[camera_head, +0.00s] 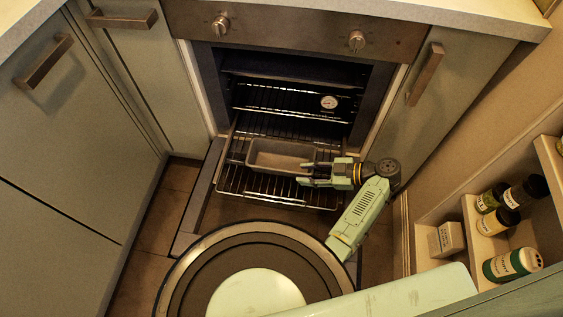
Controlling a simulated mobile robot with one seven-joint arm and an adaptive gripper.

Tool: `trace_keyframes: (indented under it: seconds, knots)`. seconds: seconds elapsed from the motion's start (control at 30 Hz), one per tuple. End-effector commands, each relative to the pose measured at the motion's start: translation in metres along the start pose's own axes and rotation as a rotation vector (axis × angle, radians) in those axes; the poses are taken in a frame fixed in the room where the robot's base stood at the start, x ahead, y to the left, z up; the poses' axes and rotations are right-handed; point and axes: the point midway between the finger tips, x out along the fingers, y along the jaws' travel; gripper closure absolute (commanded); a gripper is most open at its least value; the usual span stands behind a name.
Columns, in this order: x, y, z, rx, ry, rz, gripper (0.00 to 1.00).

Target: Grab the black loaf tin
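A loaf tin (277,158), looking grey-brown rather than black here, sits on the pulled-out wire oven rack (232,178). It is long and rectangular, with its open top facing up. My gripper (304,174) reaches in from the right, at the tin's right front end. Its two fingers point left and look spread apart, one behind the other. The fingers overlap the tin's right end in this view. I cannot tell whether they touch it.
The oven (290,95) is open, with another rack (290,113) and a round dial thermometer (328,102) inside. Cabinets flank it closely. At the right, a shelf (488,243) holds several jars and a small box (446,239).

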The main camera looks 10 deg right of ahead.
Motion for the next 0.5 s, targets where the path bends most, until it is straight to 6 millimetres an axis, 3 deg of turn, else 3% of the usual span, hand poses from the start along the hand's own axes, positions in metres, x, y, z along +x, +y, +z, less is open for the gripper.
trace_keyframes:
  seconds: [0.17,0.5]
  knots:
    - [0.012,0.0,-0.001,0.001,-0.001,-0.001,0.68]
    - [0.057,0.0,-0.001,0.001,-0.002,0.0,0.68]
